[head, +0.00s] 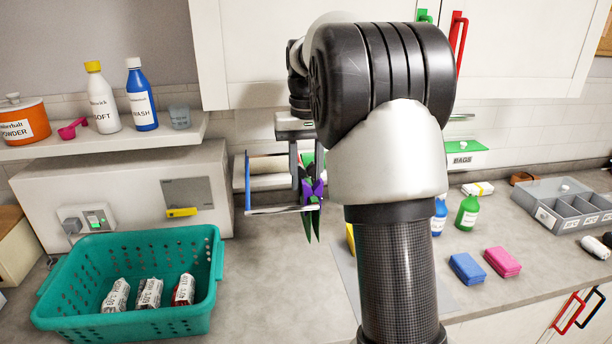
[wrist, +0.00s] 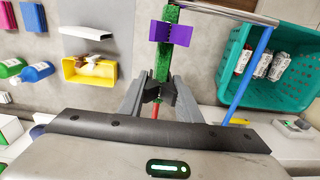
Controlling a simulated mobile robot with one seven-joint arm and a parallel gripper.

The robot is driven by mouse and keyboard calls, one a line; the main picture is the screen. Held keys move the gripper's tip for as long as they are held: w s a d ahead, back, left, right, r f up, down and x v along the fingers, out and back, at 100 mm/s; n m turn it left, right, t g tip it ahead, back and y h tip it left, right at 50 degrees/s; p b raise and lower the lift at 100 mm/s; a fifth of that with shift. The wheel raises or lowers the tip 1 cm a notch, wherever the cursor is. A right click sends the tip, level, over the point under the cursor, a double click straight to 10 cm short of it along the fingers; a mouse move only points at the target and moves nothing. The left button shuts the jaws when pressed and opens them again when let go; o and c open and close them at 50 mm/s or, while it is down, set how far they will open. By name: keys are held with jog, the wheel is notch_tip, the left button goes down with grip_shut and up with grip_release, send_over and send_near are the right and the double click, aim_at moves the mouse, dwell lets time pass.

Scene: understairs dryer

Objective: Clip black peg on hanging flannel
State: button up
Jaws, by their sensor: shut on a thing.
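A green flannel (head: 314,222) hangs from the small rack in front of the wall unit, partly hidden by my arm. In the wrist view the flannel (wrist: 163,62) shows as a narrow green strip. A purple peg (wrist: 170,33) sits across it; this peg also shows in the head view (head: 313,188). My gripper (wrist: 158,94) is shut on a small dark peg (wrist: 152,89), at the near end of the strip. The peg overlaps the flannel in view; I cannot tell whether its jaws are around the cloth. In the head view my gripper (head: 307,180) is beside the rack.
The rack has a blue bar (head: 248,184) on its left. A teal basket (head: 120,322) with several wrapped bundles stands at front left. Bottles, sponges and a grey compartment box (head: 546,214) are at right.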

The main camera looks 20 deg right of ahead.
jog(key=o, duration=1.1)
